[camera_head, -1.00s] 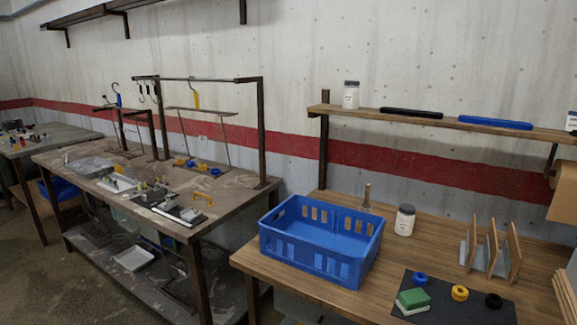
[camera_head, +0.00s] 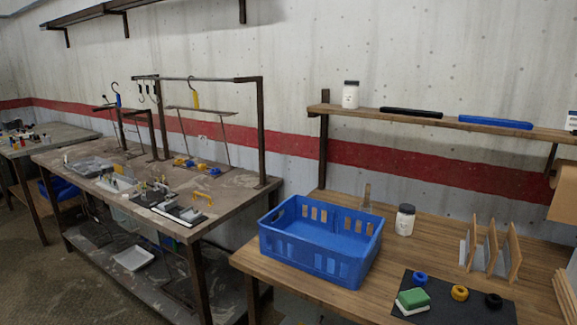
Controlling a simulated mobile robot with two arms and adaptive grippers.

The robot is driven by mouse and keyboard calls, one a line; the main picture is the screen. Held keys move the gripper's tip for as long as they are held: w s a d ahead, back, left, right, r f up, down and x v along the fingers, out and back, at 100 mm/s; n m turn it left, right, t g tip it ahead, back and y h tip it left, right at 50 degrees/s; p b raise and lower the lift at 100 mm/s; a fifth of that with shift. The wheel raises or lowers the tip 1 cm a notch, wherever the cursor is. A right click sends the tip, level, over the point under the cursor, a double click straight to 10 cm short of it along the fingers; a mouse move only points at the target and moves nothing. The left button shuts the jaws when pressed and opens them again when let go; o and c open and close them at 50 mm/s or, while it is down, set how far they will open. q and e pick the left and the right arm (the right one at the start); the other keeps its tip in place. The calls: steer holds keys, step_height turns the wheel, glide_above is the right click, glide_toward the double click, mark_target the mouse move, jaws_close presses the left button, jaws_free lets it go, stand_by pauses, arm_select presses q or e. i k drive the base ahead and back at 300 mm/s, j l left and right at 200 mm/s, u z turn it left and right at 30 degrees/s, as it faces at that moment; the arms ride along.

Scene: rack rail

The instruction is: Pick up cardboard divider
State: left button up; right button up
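Upright tan panels that look like cardboard dividers (camera_head: 513,254) stand in a light grey metal rack (camera_head: 483,259) on the right of the wooden table. Several panels stand side by side with gaps between them. A flat stack of tan edges (camera_head: 565,293) shows at the right picture edge, partly cut off; I cannot tell whether these are dividers too. Neither of my grippers is in view.
A blue crate (camera_head: 314,262) stands on the table's left part. A dark mat (camera_head: 470,310) holds a green-and-white block (camera_head: 413,300) and coloured rings. A jar (camera_head: 405,220) stands behind. A wall shelf (camera_head: 450,124) runs above.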

mark_target(472, 230)
steer(key=i+j, duration=0.35)
steer(key=i, duration=0.2)
steer(key=z, duration=1.55)
steer(key=i+j+z, duration=0.1)
steer(key=z, duration=0.3)
steer(key=i+j+z, duration=0.1)
steer(key=j+z, duration=0.4)
steer(key=z, duration=0.25)
steer(key=i+j, duration=0.05)
